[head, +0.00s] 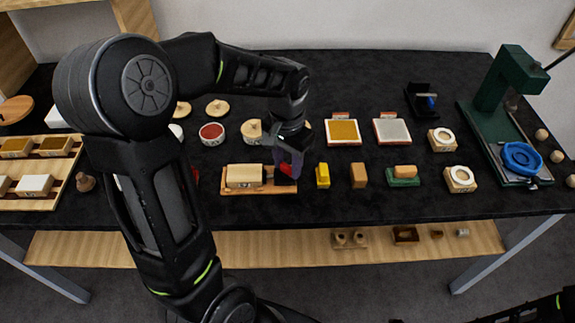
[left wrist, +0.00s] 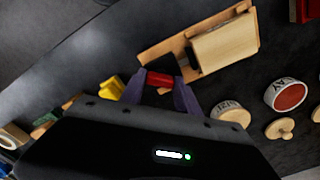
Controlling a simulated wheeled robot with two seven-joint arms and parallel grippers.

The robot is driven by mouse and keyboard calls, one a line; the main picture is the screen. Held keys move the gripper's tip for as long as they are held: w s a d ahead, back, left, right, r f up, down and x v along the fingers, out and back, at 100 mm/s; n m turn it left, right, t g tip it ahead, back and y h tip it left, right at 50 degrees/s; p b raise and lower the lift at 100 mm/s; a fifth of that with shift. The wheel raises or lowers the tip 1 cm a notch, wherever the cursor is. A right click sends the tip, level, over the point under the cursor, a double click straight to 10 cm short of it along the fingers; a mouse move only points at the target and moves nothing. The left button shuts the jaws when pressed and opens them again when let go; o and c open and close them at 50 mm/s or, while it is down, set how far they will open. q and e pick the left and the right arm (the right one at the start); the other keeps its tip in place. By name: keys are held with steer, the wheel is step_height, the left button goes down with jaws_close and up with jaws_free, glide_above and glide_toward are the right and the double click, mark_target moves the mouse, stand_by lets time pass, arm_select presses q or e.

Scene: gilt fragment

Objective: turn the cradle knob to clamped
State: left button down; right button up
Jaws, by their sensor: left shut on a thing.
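The cradle (head: 232,191) is a wooden base on the black table with a pale wooden block (head: 244,175) lying in it. Its red knob (head: 287,169) is at the right end, partly hidden by my left gripper (head: 287,174). In the left wrist view the red knob (left wrist: 160,79) sits between the two purple fingers of my left gripper (left wrist: 159,84), which are shut on it. The wooden cradle (left wrist: 185,48) and block (left wrist: 224,42) lie just beyond the fingers there. I cannot read the knob's setting. My right gripper is not in view.
A yellow block (head: 322,175) and a tan block (head: 358,175) stand right of the cradle. A green press (head: 497,110) stands at the far right. A wooden tray (head: 62,191) is at the left.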

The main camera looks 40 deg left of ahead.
mark_target(288, 167)
arm_select(q)
steer(key=n+b, duration=0.1)
steer(key=n, duration=0.3)
steer(key=shift+n, duration=0.3)
steer(key=shift+n+b, duration=0.35)
steer(key=shift+n, duration=1.25)
steer(key=c, duration=0.9)
jaws_free()
steer(key=shift+r, duration=3.95)
steer(key=shift+f, duration=0.1)
